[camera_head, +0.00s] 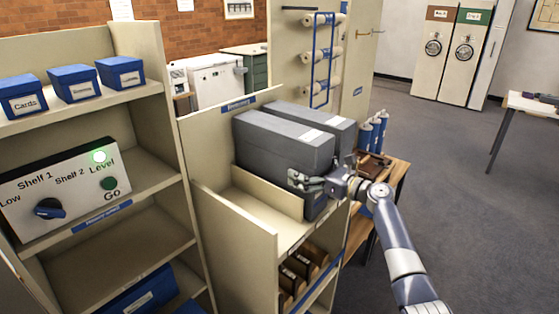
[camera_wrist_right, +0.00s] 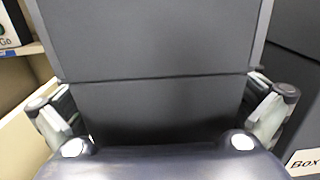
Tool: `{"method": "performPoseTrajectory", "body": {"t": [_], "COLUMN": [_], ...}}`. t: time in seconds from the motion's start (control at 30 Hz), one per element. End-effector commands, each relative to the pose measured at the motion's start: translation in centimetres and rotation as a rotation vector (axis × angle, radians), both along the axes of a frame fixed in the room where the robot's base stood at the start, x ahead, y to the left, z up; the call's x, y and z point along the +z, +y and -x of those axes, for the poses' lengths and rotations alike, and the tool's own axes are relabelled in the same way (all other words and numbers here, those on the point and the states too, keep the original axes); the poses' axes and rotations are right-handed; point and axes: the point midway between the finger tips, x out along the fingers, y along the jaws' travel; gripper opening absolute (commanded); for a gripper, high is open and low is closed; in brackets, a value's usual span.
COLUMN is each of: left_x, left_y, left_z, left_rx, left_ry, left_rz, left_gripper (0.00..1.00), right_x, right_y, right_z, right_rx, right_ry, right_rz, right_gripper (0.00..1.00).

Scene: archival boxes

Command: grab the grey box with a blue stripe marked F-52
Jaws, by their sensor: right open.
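Two long grey boxes lie side by side on the upper shelf in the head view: a nearer one (camera_head: 275,146) and one behind it (camera_head: 335,125). I cannot read F-52 or make out a blue stripe on either. My right gripper (camera_head: 308,182) is at the front end of the nearer box. In the right wrist view a grey box (camera_wrist_right: 155,40) fills the middle, with the open fingers (camera_wrist_right: 163,108) on either side of it. Whether they touch it I cannot tell. My left gripper is not in view.
A second grey box (camera_wrist_right: 296,75) with a partly visible "Box" label stands close at the right in the wrist view. Cream shelf walls (camera_head: 225,225) stand left of the boxes. A control panel (camera_head: 62,190) and small blue boxes (camera_head: 74,84) sit on the left shelving.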

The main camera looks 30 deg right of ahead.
Motion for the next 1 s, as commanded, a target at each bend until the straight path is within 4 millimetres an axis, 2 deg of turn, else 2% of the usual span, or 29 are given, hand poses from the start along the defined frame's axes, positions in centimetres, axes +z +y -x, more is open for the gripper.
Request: {"method": "performPoseTrajectory", "body": {"t": [0.23,0.27,0.6,1.0], "left_x": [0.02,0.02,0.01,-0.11], "left_y": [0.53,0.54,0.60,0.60], "left_z": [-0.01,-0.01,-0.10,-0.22], "left_rx": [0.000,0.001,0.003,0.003], "left_ry": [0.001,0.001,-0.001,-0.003], "left_rz": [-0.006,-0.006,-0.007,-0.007], "left_gripper": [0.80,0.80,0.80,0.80], "right_x": [-0.08,-0.08,-0.06,0.62], "right_y": [0.05,0.05,0.05,-0.07], "right_z": [-0.20,-0.20,-0.18,-0.15], "right_rx": [-0.001,-0.001,-0.001,-0.003], "right_ry": [0.001,0.001,0.001,-0.010], "right_rz": [0.000,0.000,0.000,-0.002], "right_gripper": [1.00,0.95,0.20,0.20]}}
